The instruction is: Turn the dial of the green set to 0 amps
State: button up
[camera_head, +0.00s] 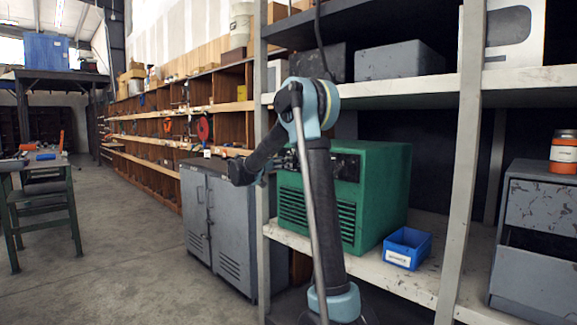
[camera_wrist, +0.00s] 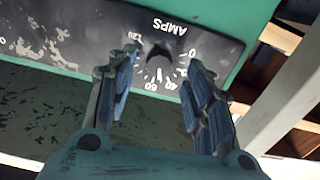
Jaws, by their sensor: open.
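The green set (camera_head: 380,195) stands on the shelf in the head view, its lower front vents showing; my arm hides part of its front. In the wrist view its dark panel (camera_wrist: 60,30) appears upside down, with "AMPS" lettering and a ring of white numbers. The dark dial (camera_wrist: 159,54) sits inside that ring. My gripper (camera_wrist: 160,68) is open, one finger to the left of the dial and one to the right. The dial shows between the fingertips; I cannot tell whether they touch it.
A blue bin (camera_head: 407,248) sits on the shelf right of the set. A pale shelf upright (camera_head: 465,150) stands farther right. A grey cabinet (camera_head: 218,220) stands left of the set. The floor (camera_head: 110,260) is open at left.

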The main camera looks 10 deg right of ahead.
jog(key=shift+x, duration=2.4)
jog(key=shift+a, duration=0.1)
jog(key=c, duration=1)
